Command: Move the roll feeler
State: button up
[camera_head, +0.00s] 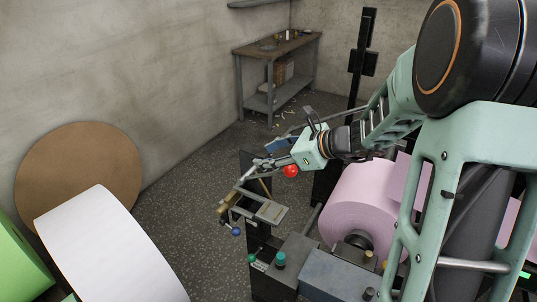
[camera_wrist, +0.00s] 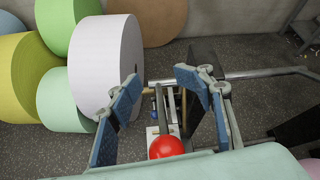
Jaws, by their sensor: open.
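A red ball knob (camera_head: 291,171) shows just below my gripper (camera_head: 268,160) in the head view. In the wrist view the red knob (camera_wrist: 166,148) is close to the palm, low between the two blue-padded fingers. A pale bar (camera_wrist: 160,118) runs from behind the knob, between the fingers; I take this knobbed bar for the roll feeler, but cannot be sure. My gripper (camera_wrist: 160,77) is open, its fingers apart on either side of the bar. I cannot tell whether a finger touches anything. The feeler's far end is partly hidden.
A pink roll (camera_head: 358,208) sits on the machine at right, partly behind my arm. The machine has a box with a green button (camera_head: 279,260) and a blue knob (camera_head: 236,231). A white roll (camera_wrist: 105,60) stands at left among coloured rolls. A workbench (camera_head: 275,45) stands far back.

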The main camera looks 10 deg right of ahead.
jog(key=v, duration=1.2)
